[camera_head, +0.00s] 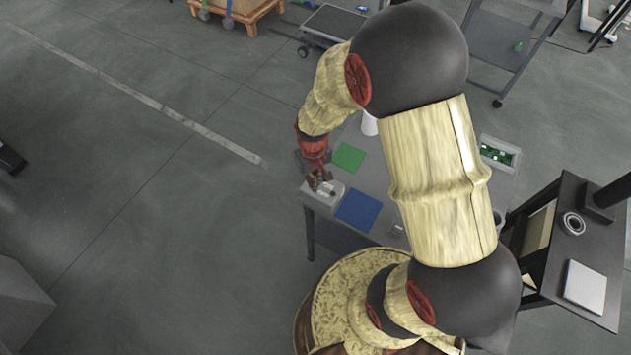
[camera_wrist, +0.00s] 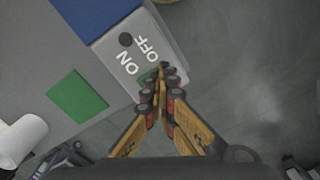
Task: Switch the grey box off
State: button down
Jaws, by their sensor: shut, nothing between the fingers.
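The grey box (camera_head: 328,201) sits at the front left corner of the grey table. In the head view my gripper (camera_head: 319,180) is just above the box. I cannot tell whether the fingertips touch it.
A blue square (camera_head: 358,210) lies right beside the box, and a green square (camera_head: 348,157) lies farther back. A white cylinder (camera_head: 369,125) stands behind. A bin with green pieces (camera_head: 497,152) is at the table's right. Open floor lies left of the table.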

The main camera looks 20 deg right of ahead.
jog(key=shift+r, duration=0.1)
jog(key=shift+r+p, duration=2.7)
jog(key=shift+r, duration=0.75)
jog(key=s+r+t+b, duration=0.2)
jog(key=s+r, duration=0.2)
jog(key=r, duration=0.4)
jog(key=s+r+t+b, duration=0.1)
jog(key=s+r+b, duration=0.2)
jog(key=s+r, duration=0.2)
jog(key=s+r+m+t+b, duration=0.1)
jog(key=s+r, duration=0.4)
jog(key=r, duration=0.7)
jog(key=shift+t+b, duration=0.65)
jog(key=shift+t, duration=0.15)
jog(key=shift+r, duration=0.15)
